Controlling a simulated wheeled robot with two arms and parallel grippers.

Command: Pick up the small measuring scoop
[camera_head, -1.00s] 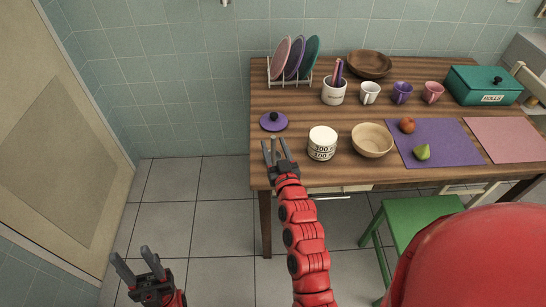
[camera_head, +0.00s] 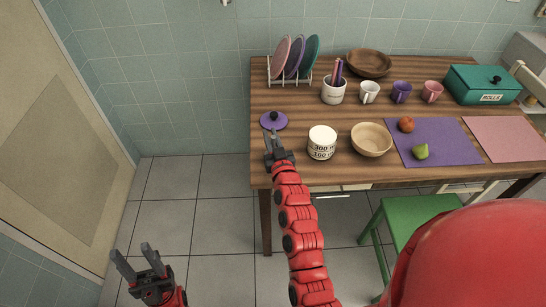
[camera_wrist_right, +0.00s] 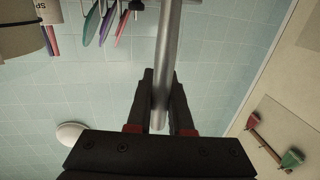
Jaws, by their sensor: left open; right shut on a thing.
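My right gripper (camera_head: 269,138) is over the left front part of the table, in front of the purple lid, and its fingers are together. In the wrist view my right gripper (camera_wrist_right: 161,95) is shut on a straight grey metal handle (camera_wrist_right: 168,52), which fits the small measuring scoop. The handle runs up out of the top of that view, so the scoop's bowl is not visible there. The scoop is hard to make out in the head view. My left gripper (camera_head: 134,258) is open and empty over the floor at the lower left.
A white canister (camera_head: 322,142) and a wooden bowl (camera_head: 372,140) stand right of my right gripper. The purple lid (camera_head: 273,121) lies just behind it. A utensil cup (camera_head: 333,91) and a plate rack (camera_head: 290,83) are farther back. A green stool (camera_head: 420,220) stands in front.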

